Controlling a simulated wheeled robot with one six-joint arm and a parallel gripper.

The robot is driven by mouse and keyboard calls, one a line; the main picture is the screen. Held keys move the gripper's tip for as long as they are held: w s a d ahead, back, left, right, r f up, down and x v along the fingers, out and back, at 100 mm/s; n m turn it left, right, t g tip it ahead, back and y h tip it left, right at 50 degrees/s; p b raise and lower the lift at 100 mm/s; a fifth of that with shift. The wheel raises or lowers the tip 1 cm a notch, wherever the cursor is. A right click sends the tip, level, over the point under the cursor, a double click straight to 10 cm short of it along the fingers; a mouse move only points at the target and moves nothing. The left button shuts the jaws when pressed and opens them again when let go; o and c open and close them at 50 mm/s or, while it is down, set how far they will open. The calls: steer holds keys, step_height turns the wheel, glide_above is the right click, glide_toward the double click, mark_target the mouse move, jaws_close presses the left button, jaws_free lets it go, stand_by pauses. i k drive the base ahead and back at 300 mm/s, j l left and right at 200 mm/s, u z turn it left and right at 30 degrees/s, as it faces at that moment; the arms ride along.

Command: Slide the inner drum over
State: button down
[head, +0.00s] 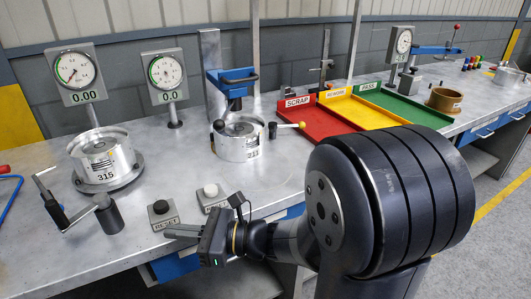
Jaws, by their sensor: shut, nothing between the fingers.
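Two silver drums stand on the metal bench. One, marked 315 (104,160), sits on a round base at the left. The other, with a partly legible number (239,138), sits under a blue clamp in the middle, with yellow- and black-knobbed handles at its sides. The picture does not settle which is the inner drum. My gripper (170,231) is shut and empty near the bench's front edge, its fingers pointing left. It is apart from both drums, in front of the two button boxes.
A RESET box with a black button (160,214) and a white-button box (211,197) stand close behind my gripper. A crank handle (107,213) is left of them. Dial gauges (76,72) stand behind. Red, yellow and green trays (312,132) lie right of the middle drum. A brown ring (444,100) is farther right.

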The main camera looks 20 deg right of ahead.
mark_target(242, 139)
steer(key=z, duration=0.4)
steer(key=j+z, duration=0.1)
steer(key=z, duration=0.35)
steer(key=j+z, duration=0.1)
steer(key=z, duration=0.75)
steer(key=j+z, duration=0.1)
steer(key=j, duration=0.2)
steer(key=k+j+z, duration=0.1)
steer(key=j, duration=0.25)
steer(key=k+j+z, duration=0.1)
steer(key=j, duration=0.2)
